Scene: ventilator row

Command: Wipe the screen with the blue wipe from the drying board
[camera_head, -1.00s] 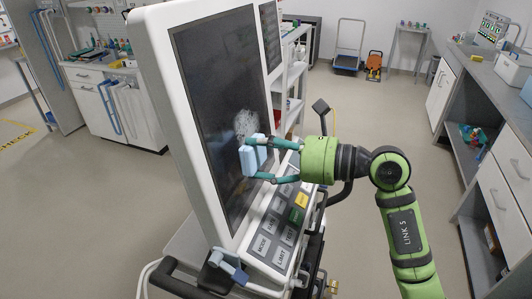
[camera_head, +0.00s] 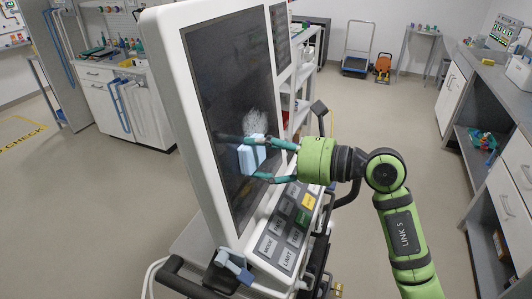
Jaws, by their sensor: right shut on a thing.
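The screen (camera_head: 222,88) is a large dark panel in a white frame on the ventilator, seen at an angle. A pale whitish smear (camera_head: 256,122) shows on its right part, just above the wipe. My right gripper (camera_head: 254,158) is shut on the light blue wipe (camera_head: 248,158), which is a folded block held at the screen's face. I cannot tell whether the wipe touches the glass. My left gripper is not in view. The drying board is not clearly seen.
A button panel (camera_head: 285,228) with labelled keys sits below the screen. A dark handle rail (camera_head: 185,284) and a clamp lie at the lower front. Counters stand on the right (camera_head: 500,95) and back left (camera_head: 110,75). Open floor lies beyond the ventilator.

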